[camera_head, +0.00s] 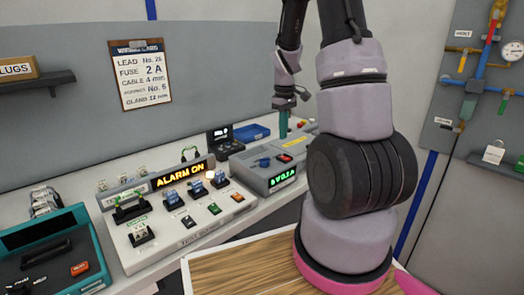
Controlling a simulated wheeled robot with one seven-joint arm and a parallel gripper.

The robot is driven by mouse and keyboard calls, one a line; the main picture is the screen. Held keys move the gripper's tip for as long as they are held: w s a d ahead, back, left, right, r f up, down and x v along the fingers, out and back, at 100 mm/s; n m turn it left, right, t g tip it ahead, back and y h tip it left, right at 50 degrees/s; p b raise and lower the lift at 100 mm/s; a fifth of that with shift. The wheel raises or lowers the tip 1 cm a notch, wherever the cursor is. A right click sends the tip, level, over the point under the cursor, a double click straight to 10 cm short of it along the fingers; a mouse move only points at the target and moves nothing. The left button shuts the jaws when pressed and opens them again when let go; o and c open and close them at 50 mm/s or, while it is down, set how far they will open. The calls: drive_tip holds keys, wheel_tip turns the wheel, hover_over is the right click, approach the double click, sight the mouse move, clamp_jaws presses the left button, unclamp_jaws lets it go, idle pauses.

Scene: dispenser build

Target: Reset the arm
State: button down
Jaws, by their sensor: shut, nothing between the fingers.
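My arm (352,110) fills the centre right of the view, with large pale lilac and black links. Behind it, a thinner part of the arm hangs down to my gripper (285,104), small and dark, over the bench at the back. The gripper is shut with nothing between its fingers. A teal upright piece (283,125) shows directly below it; I cannot tell whether the two touch.
A control panel (190,212) reads "ALARM ON" and has several switches. A grey box (268,168) with a green display stands right of it, partly behind my arm. A teal unit (50,255) sits front left. A clipboard (140,75) hangs on the wall. Pipework (480,75) is far right.

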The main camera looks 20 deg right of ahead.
drive_tip(key=s+a+r+m+t, duration=0.2)
drive_tip(key=s+a+r, duration=0.15)
drive_tip(key=r, duration=0.45)
drive_tip(key=s+a+r+m+t, duration=0.1)
drive_tip(key=s+a+r+m, duration=0.2)
drive_tip(key=r, duration=0.6)
drive_tip(key=s+a+r+m+t+y, duration=0.1)
drive_tip(key=s+a+r+t, duration=0.1)
drive_tip(key=s, duration=0.4)
drive_tip(key=s+a+r+m+t+y, duration=0.1)
drive_tip(key=s+a+r+m+t, duration=0.1)
drive_tip(key=s+a+r, duration=0.3)
drive_tip(key=shift+s+r, duration=0.7)
drive_tip(key=shift+s, duration=0.4)
drive_tip(key=shift+d, duration=0.1)
